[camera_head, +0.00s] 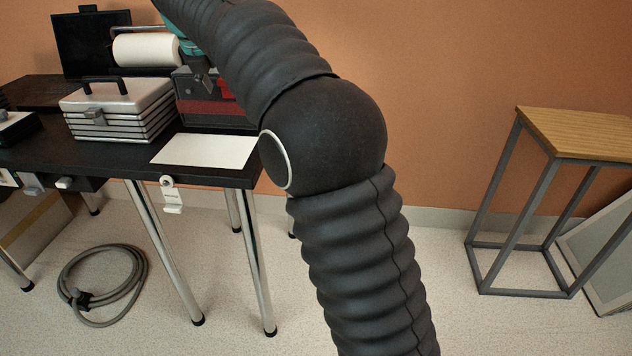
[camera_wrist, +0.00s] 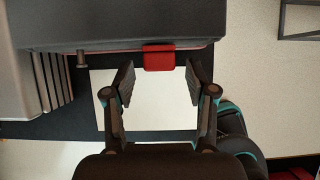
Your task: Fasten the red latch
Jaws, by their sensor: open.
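The red latch (camera_wrist: 159,58) is a small red tab at the edge of a dark case (camera_wrist: 120,25) in the wrist view. It sticks out from the case's edge; I cannot tell how far it is turned. My gripper (camera_wrist: 160,74) is open, with one finger to each side of the latch and nothing between the pads. The fingertips look apart from the latch. In the head view the dark case with a dark red band (camera_head: 205,113) stands on the table, partly behind my arm.
A silver ribbed case (camera_head: 118,95) stands left of the dark case on the black table (camera_head: 110,155). A white sheet (camera_head: 205,150) lies in front, near the table's edge. A white roll (camera_head: 145,50) is behind. A wooden-topped stand (camera_head: 580,132) is at right, and a coiled hose (camera_head: 100,285) lies on the floor.

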